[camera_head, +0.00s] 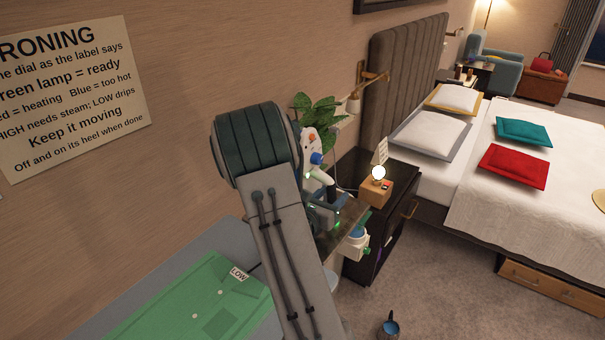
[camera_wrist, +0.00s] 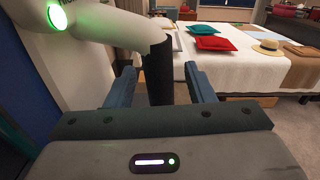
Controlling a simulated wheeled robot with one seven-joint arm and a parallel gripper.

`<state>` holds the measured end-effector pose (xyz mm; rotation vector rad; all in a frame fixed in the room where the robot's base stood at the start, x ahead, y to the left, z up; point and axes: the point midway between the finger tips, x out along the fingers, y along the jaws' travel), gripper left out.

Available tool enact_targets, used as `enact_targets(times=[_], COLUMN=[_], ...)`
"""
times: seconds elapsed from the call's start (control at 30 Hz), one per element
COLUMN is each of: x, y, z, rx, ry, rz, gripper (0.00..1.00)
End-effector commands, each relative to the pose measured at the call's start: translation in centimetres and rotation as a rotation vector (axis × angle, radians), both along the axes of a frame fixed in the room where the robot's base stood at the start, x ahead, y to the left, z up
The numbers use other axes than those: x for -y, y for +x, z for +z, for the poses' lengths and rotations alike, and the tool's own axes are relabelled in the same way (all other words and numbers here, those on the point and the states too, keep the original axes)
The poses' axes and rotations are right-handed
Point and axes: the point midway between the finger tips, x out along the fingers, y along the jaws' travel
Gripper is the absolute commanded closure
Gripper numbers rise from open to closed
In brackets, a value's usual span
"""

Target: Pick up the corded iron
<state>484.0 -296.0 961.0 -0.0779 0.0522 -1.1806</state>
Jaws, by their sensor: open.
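The corded iron (camera_head: 311,145) appears as a white body with a blue knob, upright beside the bed, partly hidden behind my arm in the head view. In the wrist view its white body (camera_wrist: 105,25) carries a lit green lamp at upper left, and a dark upright handle (camera_wrist: 158,72) hangs below the white part. My gripper (camera_wrist: 160,82) is open, with one blue finger on each side of the dark handle and gaps showing between. I cannot tell how deep the handle sits between the fingers. My gripper (camera_head: 328,208) also shows in the head view, just below the iron.
A green folded cloth (camera_head: 190,303) with a LOW tag lies on the grey ironing surface at lower left. A plant (camera_head: 318,115) stands behind the iron. A dark bedside cabinet (camera_head: 372,250) holds a small lamp (camera_head: 378,173). The bed (camera_head: 475,205) is at right.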

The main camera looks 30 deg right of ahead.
Motion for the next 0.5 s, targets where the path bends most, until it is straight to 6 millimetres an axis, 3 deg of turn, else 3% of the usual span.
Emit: enact_targets(times=[0.1,0.3,0.5], x=[-0.03,-0.04,-0.01], y=[0.00,-0.01,0.05], z=[-0.02,-0.02,0.24], rx=[0.000,0.000,0.008], ry=[0.000,0.000,-0.003], rz=[0.000,0.000,0.000], gripper=[0.51,1.00,1.00])
